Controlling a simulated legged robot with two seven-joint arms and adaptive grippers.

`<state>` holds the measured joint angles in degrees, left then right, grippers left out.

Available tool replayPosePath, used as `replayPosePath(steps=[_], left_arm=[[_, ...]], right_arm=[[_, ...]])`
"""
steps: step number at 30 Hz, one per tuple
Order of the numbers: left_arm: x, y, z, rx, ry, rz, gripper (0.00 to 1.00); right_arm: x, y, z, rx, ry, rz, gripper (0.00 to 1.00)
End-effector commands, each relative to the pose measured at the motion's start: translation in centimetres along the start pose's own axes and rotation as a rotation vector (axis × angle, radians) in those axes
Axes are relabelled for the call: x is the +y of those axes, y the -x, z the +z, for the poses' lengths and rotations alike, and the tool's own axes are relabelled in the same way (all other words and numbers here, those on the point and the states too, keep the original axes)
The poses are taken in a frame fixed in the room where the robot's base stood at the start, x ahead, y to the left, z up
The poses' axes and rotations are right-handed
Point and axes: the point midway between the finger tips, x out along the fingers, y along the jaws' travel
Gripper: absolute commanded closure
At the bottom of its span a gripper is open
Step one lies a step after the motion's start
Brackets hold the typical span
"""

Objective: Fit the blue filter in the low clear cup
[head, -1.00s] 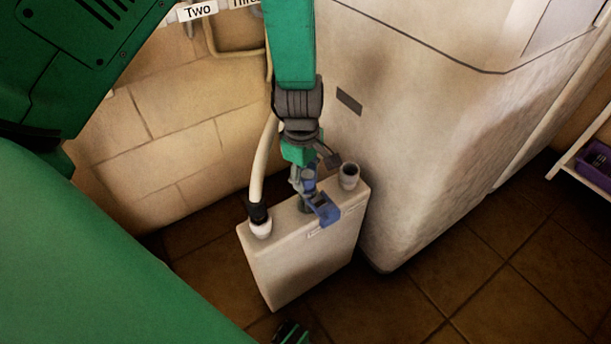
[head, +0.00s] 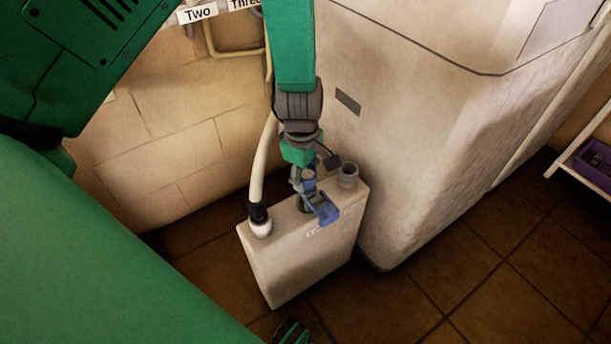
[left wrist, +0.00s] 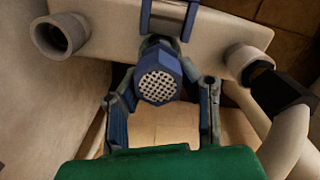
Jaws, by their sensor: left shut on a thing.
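The blue filter (left wrist: 158,82), hexagonal with a pale mesh face, is between the fingers of my left gripper (left wrist: 160,78) in the left wrist view. My left gripper (head: 306,182) is shut on it, pointing down over the top of the pale tank (head: 300,268). A low, dark-looking clear cup (head: 304,206) shows in part under the filter. The filter and gripper hide most of the cup, and I cannot tell how deep the filter sits in it.
A blue bracket (head: 322,209) is beside the cup. A grey open spout (head: 348,176) stands at the tank's right, and a white hose (head: 258,180) with a black collar joins at its left. A large pale basin body (head: 420,130) is close at right.

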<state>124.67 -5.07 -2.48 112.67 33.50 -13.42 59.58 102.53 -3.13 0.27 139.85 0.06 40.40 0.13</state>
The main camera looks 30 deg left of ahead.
Motion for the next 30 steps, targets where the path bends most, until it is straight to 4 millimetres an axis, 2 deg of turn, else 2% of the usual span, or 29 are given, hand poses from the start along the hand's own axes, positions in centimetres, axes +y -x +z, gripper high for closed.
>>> replayPosePath(steps=[16,30], left_arm=[[0.0,0.1,0.0,0.0,0.0,-0.001,1.0],[0.0,-0.1,0.0,0.0,0.0,0.0,1.0]], right_arm=[[0.0,1.0,-0.1,0.0,0.0,0.0,0.6],[0.0,0.9,-0.1,0.0,0.0,0.0,0.6]])
